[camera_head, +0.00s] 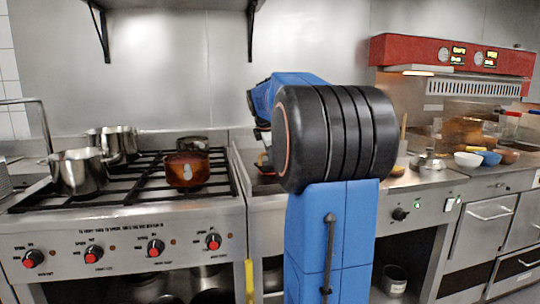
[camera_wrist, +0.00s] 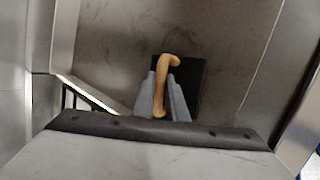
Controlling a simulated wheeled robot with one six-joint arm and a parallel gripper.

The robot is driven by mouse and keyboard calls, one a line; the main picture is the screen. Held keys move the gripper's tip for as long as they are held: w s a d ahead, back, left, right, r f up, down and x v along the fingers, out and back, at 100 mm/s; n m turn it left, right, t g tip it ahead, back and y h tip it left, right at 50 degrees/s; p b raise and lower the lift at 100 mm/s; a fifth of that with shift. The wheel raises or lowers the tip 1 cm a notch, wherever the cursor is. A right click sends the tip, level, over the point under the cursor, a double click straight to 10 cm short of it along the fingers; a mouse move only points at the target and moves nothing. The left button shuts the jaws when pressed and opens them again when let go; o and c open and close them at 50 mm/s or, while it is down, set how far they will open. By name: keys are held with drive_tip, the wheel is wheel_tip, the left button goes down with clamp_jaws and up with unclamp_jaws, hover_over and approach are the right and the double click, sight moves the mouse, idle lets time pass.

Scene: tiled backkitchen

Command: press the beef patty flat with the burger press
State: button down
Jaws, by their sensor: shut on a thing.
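The burger press shows in the wrist view as a dark square plate (camera_wrist: 188,76) with a curved tan handle (camera_wrist: 165,64). My gripper (camera_wrist: 161,84) has its two grey fingers shut on the handle, one on each side. The plate is over the griddle surface (camera_wrist: 110,40); I cannot tell whether it touches it. No beef patty can be made out, and anything under the plate is hidden. In the head view, my blue and black arm hides the gripper and most of the griddle area.
A stove (camera_head: 120,218) at left holds steel pots (camera_head: 80,172) and a copper-brown pot (camera_head: 187,170). Bowls (camera_head: 468,159) stand on the right counter, under a red-topped appliance (camera_head: 452,54). Raised metal walls (camera_wrist: 262,65) flank the griddle in the wrist view.

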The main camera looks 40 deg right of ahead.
drive_tip(key=shift+r, duration=3.45)
drive_tip(key=shift+w, duration=0.15)
